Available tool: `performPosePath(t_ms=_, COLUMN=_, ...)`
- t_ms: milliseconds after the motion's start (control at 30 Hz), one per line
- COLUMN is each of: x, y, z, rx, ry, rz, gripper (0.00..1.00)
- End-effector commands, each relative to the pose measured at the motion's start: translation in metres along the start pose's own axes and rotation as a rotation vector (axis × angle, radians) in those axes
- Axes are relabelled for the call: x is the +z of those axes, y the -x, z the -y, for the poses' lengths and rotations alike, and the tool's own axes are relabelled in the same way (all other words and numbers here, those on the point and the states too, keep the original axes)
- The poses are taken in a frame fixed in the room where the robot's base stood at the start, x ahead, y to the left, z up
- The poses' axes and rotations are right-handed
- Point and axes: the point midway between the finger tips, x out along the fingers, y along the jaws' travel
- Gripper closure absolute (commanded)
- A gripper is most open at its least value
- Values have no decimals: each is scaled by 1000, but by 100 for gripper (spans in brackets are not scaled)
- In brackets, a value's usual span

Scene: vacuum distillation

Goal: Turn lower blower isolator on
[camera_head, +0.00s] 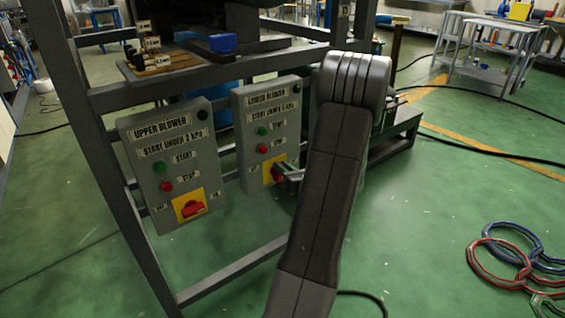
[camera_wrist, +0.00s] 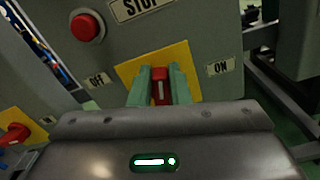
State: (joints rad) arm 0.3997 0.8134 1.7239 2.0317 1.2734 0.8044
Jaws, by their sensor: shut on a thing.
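The lower blower panel (camera_head: 268,117) is a grey box on the frame, with green and red buttons. Its isolator is a red handle (camera_wrist: 159,88) on a yellow plate (camera_wrist: 127,71), between an OFF label (camera_wrist: 98,80) at left and an ON label (camera_wrist: 220,68) at right. The handle stands upright in the wrist view. My gripper (camera_wrist: 161,85) is shut on the red handle, with a green finger on each side. In the head view the gripper (camera_head: 279,174) reaches the panel's lower right, and it and my arm hide most of the handle.
The upper blower panel (camera_head: 169,162) hangs to the left with its own red isolator handle (camera_head: 194,208). The dark metal frame (camera_head: 92,130) surrounds both panels. Coiled red and blue hoses (camera_head: 500,262) lie on the green floor at right. A trolley (camera_head: 487,48) stands behind.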

Motion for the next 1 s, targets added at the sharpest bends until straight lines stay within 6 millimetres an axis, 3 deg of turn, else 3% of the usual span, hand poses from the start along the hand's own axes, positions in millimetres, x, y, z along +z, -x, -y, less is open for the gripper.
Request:
performPosePath(t_ms=233, x=4, y=0, z=5, rx=-1, ry=-237, rz=-2, gripper=100)
performPosePath(t_ms=1000, x=-9, y=0, z=22, rx=-2, ry=-962, rz=-1, gripper=100)
